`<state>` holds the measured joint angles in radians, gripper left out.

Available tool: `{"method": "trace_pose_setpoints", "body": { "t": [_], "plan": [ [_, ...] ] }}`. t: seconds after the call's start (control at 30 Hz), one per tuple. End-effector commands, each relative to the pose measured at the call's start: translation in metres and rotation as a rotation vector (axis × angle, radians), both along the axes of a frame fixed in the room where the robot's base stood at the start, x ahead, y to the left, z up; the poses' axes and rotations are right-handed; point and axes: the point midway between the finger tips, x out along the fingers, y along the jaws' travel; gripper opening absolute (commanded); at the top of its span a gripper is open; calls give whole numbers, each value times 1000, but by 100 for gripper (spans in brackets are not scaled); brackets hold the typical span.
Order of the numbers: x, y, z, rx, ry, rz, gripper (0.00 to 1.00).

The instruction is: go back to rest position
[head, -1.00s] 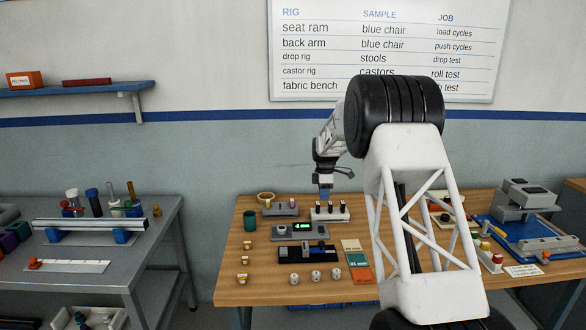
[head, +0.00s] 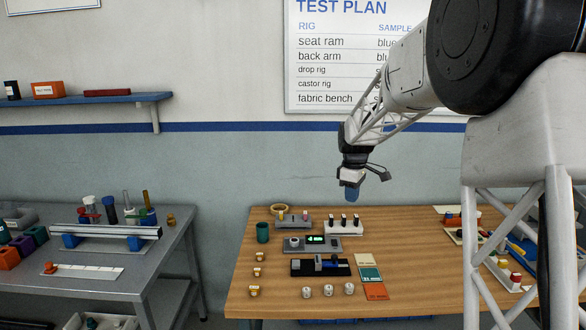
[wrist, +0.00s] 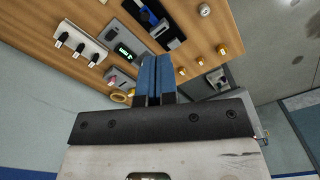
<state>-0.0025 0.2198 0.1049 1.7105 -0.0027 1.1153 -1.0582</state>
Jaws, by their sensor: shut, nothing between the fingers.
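My gripper (head: 352,194) hangs in the air above the back of the wooden table, pointing down in the head view. In the wrist view its two blue fingers (wrist: 153,72) are together with nothing between them. The wooden table (head: 410,265) is below it, clear of the fingers. My arm reaches in from the upper right of the head view.
On the table stand a white block with black-topped switches (head: 344,225), a grey box with a green display (head: 312,242), a black device with a blue slider (head: 321,265), a green cup (head: 263,232) and coloured cards (head: 370,274). A grey bench (head: 100,285) stands left, a gap apart.

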Motion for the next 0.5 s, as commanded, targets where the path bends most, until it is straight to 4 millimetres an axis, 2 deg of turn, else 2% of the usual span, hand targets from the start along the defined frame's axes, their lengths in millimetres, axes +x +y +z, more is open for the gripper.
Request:
{"method": "trace_pose_setpoints", "body": {
  "t": [0.03,0.2,0.5],
  "plan": [
    [-13,0,7,0,-7,-22,0],
    [-54,-1,24,0,-27,-109,0],
    [-127,-2,45,4,-60,-263,0]
  ]
}}
